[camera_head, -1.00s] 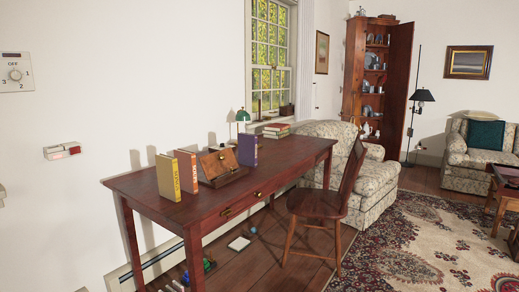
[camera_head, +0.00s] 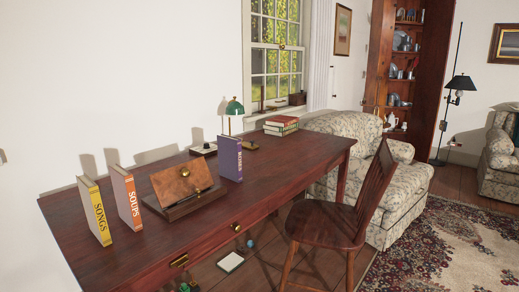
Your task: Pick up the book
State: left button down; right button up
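Three books stand upright on the wooden desk (camera_head: 262,188). A yellow book (camera_head: 97,212) with "SONGS" on its spine is at the left. An orange book (camera_head: 129,200) with "SOUPS" on its spine stands just right of it, behind the yellow one's edge. A purple book (camera_head: 231,159) with a lettered spine stands farther right, beyond a wooden box. A stack of books (camera_head: 281,124) lies flat at the desk's far end. Which book the task means is not shown. Neither of my grippers is in view.
A wooden box with a slanted lid (camera_head: 183,189) sits between the orange and purple books. A green lamp (camera_head: 233,108) stands behind. A wooden chair (camera_head: 335,222) is at the desk's front right, an armchair (camera_head: 365,165) beyond. A white item (camera_head: 231,262) lies on the floor.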

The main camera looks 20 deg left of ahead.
aim_at(229, 148)
jog(key=i+u, duration=0.4)
jog(key=i+l+u, duration=0.5)
jog(key=u, duration=0.25)
jog(key=i, duration=0.1)
